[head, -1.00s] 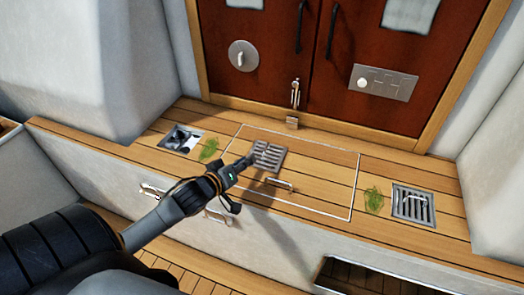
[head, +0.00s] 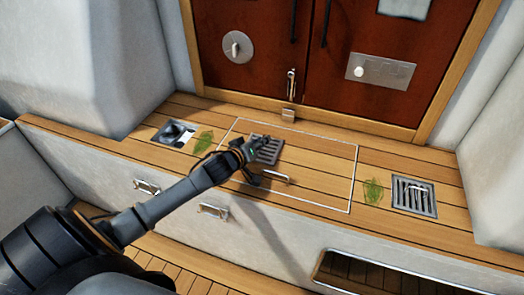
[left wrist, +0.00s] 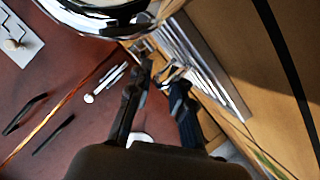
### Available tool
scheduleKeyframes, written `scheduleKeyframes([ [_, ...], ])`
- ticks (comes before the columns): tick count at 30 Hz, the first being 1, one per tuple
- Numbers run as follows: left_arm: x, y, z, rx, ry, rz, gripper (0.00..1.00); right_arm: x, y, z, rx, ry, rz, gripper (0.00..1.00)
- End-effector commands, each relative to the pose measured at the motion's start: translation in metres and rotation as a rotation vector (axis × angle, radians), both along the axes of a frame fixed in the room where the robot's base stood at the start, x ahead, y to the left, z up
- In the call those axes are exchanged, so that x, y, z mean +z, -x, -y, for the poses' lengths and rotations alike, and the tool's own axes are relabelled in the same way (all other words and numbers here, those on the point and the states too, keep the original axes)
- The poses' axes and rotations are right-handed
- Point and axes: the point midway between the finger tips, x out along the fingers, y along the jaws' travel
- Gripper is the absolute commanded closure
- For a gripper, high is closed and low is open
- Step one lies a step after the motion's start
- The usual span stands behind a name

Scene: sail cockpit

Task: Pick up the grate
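A grey slatted metal grate (head: 268,155) lies on the outlined hatch panel of the wooden deck. A second, similar grate (head: 414,203) sits in the deck at the right. My left gripper (head: 262,146) is at the near grate and hides part of it. In the left wrist view, its two dark fingers (left wrist: 161,72) stand apart, with bright metal, possibly the grate's handle, seen near the tips. The slats of the near grate (left wrist: 205,68) show beside the right finger. I cannot tell whether the fingers touch it. My right gripper is in neither view.
A square drain opening (head: 174,132) lies at the left of the deck. Green weed clumps (head: 204,141) and (head: 373,191) lie on the planks. Red-brown doors (head: 350,95) close off the back.

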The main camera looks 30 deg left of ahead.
Motion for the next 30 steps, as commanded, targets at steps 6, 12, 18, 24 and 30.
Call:
scheduleKeyframes([
  [6, -0.001, -0.004, 0.0, 0.0, 0.0, 0.0, 0.79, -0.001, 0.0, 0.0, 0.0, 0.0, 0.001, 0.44],
  [12, -0.001, -0.004, 0.0, 0.0, 0.0, 0.0, 1.0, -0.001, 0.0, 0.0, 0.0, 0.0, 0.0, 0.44],
  [18, 0.0, -0.004, 0.0, 0.0, 0.0, 0.002, 1.0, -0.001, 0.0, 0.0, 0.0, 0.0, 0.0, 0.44],
  [24, 0.0, -0.004, 0.0, 0.0, 0.0, 0.001, 1.0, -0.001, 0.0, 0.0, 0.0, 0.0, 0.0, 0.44],
  [30, 0.012, -0.004, 0.0, 0.001, 0.002, 0.002, 1.0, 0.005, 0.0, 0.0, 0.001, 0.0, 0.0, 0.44],
])
